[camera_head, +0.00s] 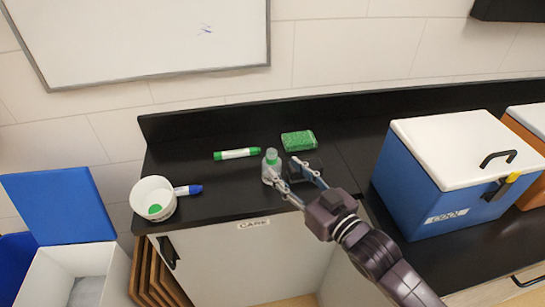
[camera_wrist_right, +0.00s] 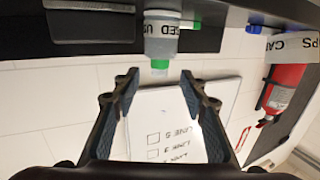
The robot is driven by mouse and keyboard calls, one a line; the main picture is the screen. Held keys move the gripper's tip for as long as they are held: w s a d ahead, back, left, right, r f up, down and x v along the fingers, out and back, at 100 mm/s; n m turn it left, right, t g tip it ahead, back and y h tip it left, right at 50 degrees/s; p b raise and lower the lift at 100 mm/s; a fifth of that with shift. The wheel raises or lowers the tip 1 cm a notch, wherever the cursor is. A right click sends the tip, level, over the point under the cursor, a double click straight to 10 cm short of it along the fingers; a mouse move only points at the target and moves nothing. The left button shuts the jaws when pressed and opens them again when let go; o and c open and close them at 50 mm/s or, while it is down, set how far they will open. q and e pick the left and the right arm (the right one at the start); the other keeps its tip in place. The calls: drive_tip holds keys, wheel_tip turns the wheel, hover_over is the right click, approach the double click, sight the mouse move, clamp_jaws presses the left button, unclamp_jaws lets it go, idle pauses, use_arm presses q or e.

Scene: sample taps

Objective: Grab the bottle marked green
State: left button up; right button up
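The small clear bottle with a green cap (camera_head: 271,166) stands upright on the black counter in the head view. In the right wrist view the bottle (camera_wrist_right: 161,38) appears upside down, with a label around its body and green at its cap end. My right gripper (camera_head: 286,172) is open beside the bottle, its fingers reaching towards it from the right front. In the wrist view the open fingers (camera_wrist_right: 160,78) have an empty gap, and the bottle lies just beyond the tips. Whether a finger touches the bottle I cannot tell. My left gripper is not in view.
A blue cooler (camera_head: 425,190) stands right.

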sight(275, 158)
drive_tip(key=shift+w+a+r, duration=0.1)
drive_tip(key=shift+w+a, duration=0.2)
drive_tip(key=shift+w, duration=0.05)
drive_tip(key=x, duration=0.1)
drive_tip(key=p+x, duration=0.1)
drive_tip(key=x, duration=0.1)
drive_tip(key=shift+w+a+r, duration=0.1)
drive_tip(key=shift+a+r, duration=0.05)
drive_tip(key=shift+r, duration=0.15)
drive_tip(key=shift+p+x, duration=0.35)
drive_tip(key=shift+x, duration=0.8)
drive_tip(key=shift+w+a+f, duration=0.15)
drive_tip(key=shift+w+f, duration=0.1)
drive_tip(key=shift+w, duration=0.05)
drive_tip(key=c, duration=1)
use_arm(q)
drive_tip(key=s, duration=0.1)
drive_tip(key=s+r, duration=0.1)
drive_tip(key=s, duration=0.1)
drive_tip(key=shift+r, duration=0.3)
use_arm(e)
clamp_jaws()
drive_tip(key=shift+r, duration=0.1)
